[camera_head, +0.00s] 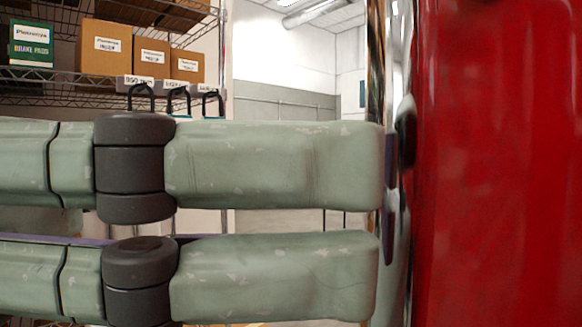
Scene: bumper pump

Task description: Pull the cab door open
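A red painted panel (500,170), which looks like part of the cab, fills the right side of the view. A bright chrome edge (377,60) runs down its left side. A dark rounded piece (406,130) sticks out there; I cannot tell whether it is a handle. Two worn pale-green segmented parts with dark grey joints reach in from the left and look like fingers of my gripper (372,222). Their blunt ends are at the chrome edge, with purple parts showing behind them. Contact, grip and any opposing finger are hidden. I cannot make out the door's outline.
A wire shelf (60,75) with cardboard boxes (104,45) and a green box (31,43) stands at the back left. Bottles with dark loop handles show below it. A white and grey wall (290,70) lies behind.

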